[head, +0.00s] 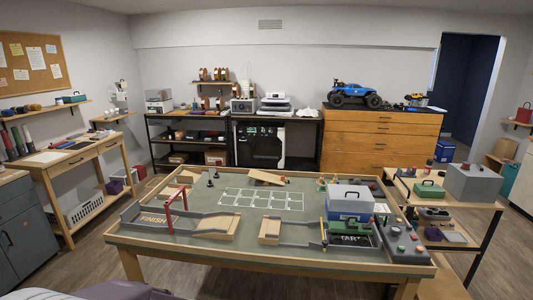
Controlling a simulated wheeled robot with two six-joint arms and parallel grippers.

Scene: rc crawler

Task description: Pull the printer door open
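A dark-fronted machine with a white frame (260,145) stands under the bench against the back wall. It looks like an enclosed printer, and its dark front panel appears shut. A flat white office-type printer (275,103) sits on the bench top above it. A small boxy machine (243,105) stands just left of that. I cannot tell for certain which of these has the door. Neither of my grippers is in view.
A large track table (250,255) with low walls, ramps and a blue-and-white box (349,202) fills the foreground, between me and the back bench. A wooden drawer chest (378,140) carries a blue truck (354,95). A side cart (460,205) stands right.

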